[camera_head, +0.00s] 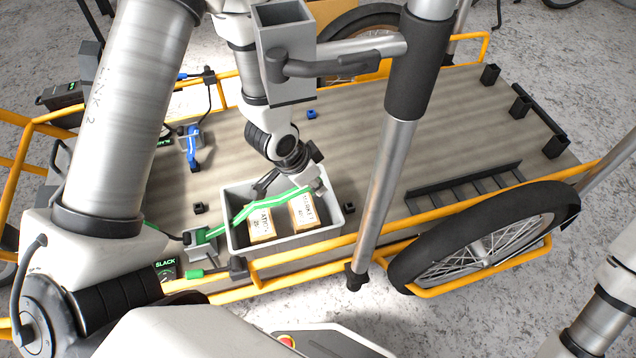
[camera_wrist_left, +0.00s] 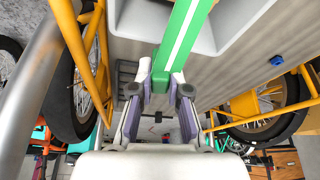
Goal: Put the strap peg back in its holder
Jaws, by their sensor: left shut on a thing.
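My left gripper (camera_head: 298,180) is low over the grey bin, shut on the end of a green strap with a white stripe (camera_head: 258,206). In the left wrist view the gripper (camera_wrist_left: 160,88) has its fingers on either side of a green end piece of the strap (camera_wrist_left: 180,38). The strap runs to a grey-and-green buckle (camera_head: 200,240) on the deck's near edge. An open grey square socket (camera_head: 288,62) is clamped to an upright pole; I cannot tell whether it is the peg's holder. My right gripper is not in view.
The grey bin (camera_head: 310,240) holds two labelled boxes. A blue strap buckle (camera_head: 193,140) lies left on the deck (camera_head: 400,130). The upright pole (camera_head: 388,185) and yellow rails (camera_head: 330,245) border the near side. A wheel (camera_head: 480,240) stands near right. The deck's middle is mostly clear.

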